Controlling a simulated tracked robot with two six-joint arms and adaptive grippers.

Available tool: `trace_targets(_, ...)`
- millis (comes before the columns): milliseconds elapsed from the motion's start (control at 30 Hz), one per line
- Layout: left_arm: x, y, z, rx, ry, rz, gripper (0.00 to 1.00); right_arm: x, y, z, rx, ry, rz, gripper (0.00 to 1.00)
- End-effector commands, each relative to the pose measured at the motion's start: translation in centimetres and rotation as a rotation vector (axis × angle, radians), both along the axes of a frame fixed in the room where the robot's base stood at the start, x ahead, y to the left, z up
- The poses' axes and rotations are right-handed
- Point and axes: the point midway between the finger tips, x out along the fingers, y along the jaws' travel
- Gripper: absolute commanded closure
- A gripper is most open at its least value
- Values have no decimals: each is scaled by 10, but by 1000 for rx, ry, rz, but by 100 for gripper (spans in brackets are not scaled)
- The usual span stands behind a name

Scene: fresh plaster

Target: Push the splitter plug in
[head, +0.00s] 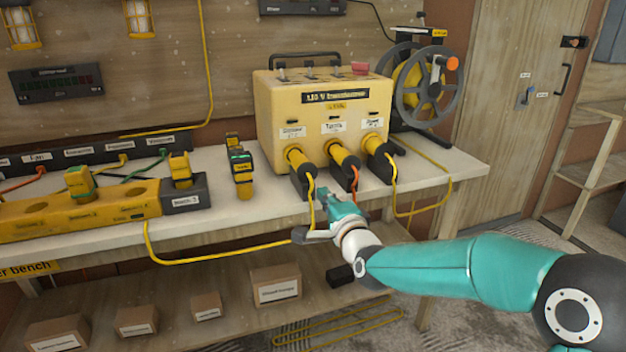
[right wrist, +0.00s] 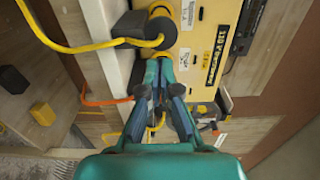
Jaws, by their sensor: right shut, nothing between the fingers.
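The yellow transformer (head: 325,118) stands on the bench with three yellow plugs with black ends along its front. The left plug (head: 299,160) has a yellow cable, which appears to lead toward the yellow splitter block (head: 110,208); it also shows in the right wrist view (right wrist: 153,32). I cannot tell how deep it sits. The middle plug (head: 342,155) has an orange cable, the right plug (head: 377,146) a yellow one. My right gripper (head: 323,194) is shut and empty, just in front of the left and middle plugs; its fingertips show in the right wrist view (right wrist: 160,64). My left gripper is out of view.
A cable reel (head: 428,85) stands right of the transformer. A yellow device (head: 241,175) stands upright left of it. A yellow cable (head: 215,257) hangs along the bench front. Boxes (head: 277,285) lie on the lower shelf. The bench's right end (head: 465,168) is mostly clear.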

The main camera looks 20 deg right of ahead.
Motion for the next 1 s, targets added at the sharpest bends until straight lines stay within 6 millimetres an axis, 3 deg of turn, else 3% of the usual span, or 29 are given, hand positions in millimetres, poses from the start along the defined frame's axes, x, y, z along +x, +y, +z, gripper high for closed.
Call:
trace_targets(200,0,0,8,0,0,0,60,46,2,0,-1,2,0,100)
trace_targets(400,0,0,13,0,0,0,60,73,2,0,-1,1,1,100)
trace_targets(600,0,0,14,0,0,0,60,83,3,-1,-1,2,1,100)
trace_targets(1000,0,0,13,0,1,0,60,85,2,-1,-1,1,-1,100)
